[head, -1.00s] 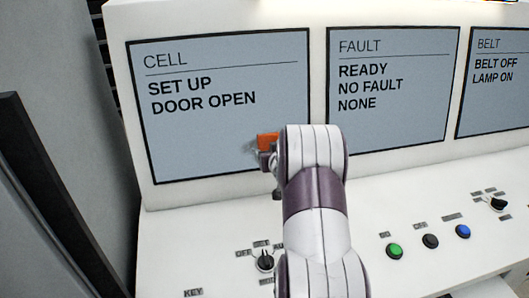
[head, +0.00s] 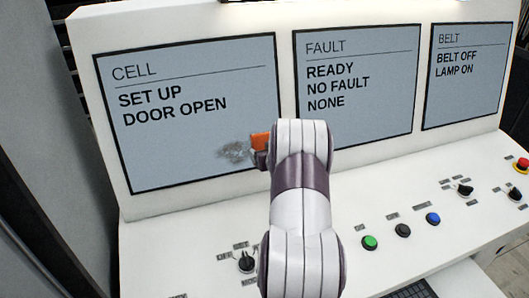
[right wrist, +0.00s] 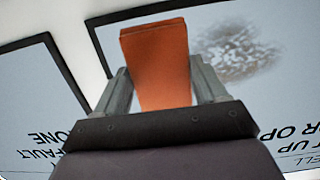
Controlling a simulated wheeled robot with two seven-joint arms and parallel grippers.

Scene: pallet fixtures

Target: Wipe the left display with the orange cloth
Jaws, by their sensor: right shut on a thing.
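The left display (head: 190,110) reads CELL, SET UP, DOOR OPEN. A grey, speckled smudge (head: 234,152) lies near its lower right corner; the smudge also shows in the right wrist view (right wrist: 238,50). My right gripper (head: 260,156) is shut on the orange cloth (head: 261,140), just right of the smudge, near the display's right edge. In the right wrist view the cloth (right wrist: 155,45) stands between the two fingers, beside the smudge and not over it. I cannot tell whether the cloth touches the screen. My left gripper is not in view.
The FAULT display (head: 355,110) and BELT display (head: 468,85) sit to the right. On the sloping panel below are a rotary switch (head: 246,262), a green button (head: 370,243), a black button (head: 403,230), a blue button (head: 433,218) and a red button (head: 522,165).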

